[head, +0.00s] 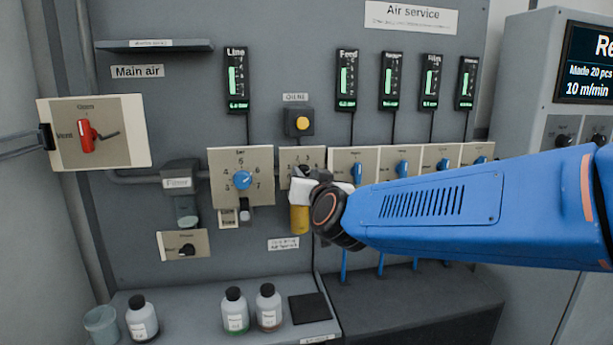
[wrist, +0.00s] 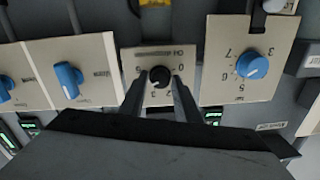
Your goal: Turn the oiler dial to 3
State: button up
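The oiler dial is a small black round knob (wrist: 159,75) on a cream plate (wrist: 130,58), which appears upside down in the wrist view. Numbers ring the knob, with a 3 near its lower edge in that view. I cannot read clearly where its pointer stands. My gripper (wrist: 160,80) has one finger on each side of the knob, with a narrow gap visible, so it looks open around it.
A plate with a blue dial (head: 243,179) stands close to the left. Several blue-knob plates (head: 357,172) stand close to the right. A yellow-bodied oiler cup (head: 299,219) hangs below. White bottles (head: 234,311) stand on the shelf underneath.

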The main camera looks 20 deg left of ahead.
jog(key=c, duration=0.6)
jog(key=shift+o, duration=0.2)
jog(key=shift+n, duration=0.4)
jog(key=shift+a+n, duration=0.1)
jog(key=shift+n, duration=3.8)
jog(key=o, duration=1)
jog(key=shift+o, duration=0.2)
jog(key=shift+s, duration=0.1)
